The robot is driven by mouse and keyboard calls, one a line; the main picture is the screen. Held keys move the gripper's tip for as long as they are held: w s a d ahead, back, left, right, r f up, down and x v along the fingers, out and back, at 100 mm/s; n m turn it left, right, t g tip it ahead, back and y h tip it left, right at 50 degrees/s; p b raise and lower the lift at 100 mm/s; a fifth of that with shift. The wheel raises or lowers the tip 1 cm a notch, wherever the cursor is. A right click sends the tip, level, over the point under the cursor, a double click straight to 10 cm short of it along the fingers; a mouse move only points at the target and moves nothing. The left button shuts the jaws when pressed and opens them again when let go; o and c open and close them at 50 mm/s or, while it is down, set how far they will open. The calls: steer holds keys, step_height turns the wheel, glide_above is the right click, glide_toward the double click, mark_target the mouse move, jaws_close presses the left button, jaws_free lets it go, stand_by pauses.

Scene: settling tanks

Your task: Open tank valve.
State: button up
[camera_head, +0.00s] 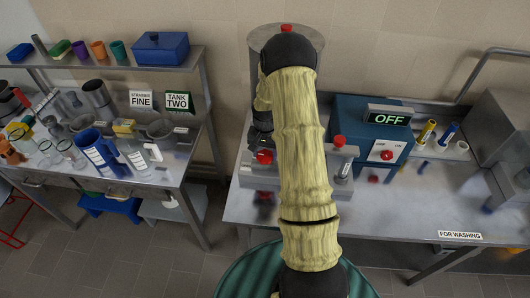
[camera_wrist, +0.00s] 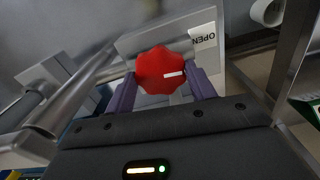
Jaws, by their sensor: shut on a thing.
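My gripper (camera_wrist: 163,88) is shut on this knob, one purple finger on each side. In the head view the red knob (camera_head: 264,157) is low at the left of the tank stand, and my dark gripper (camera_head: 262,132) is just above it. The tank (camera_head: 262,42) is mostly hidden behind my arm.
A blue box (camera_head: 350,112) reading "OFF" with a red switch (camera_head: 387,155) stands right of the tank. A steel shelf bench (camera_head: 175,190) at the left holds cups, beakers and signs. The bench front near "FOR WASHING" (camera_head: 460,235) is clear.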

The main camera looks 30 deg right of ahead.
mark_target(264, 155)
steer(key=shift+n, duration=0.7)
steer(key=o, duration=1)
steer(key=shift+w+r+b, duration=0.1)
steer(key=shift+r+b, duration=0.05)
steer(key=shift+b, duration=0.15)
step_height(264, 155, up, 17)
steer(key=b, duration=0.4)
steer(key=shift+a, duration=0.1)
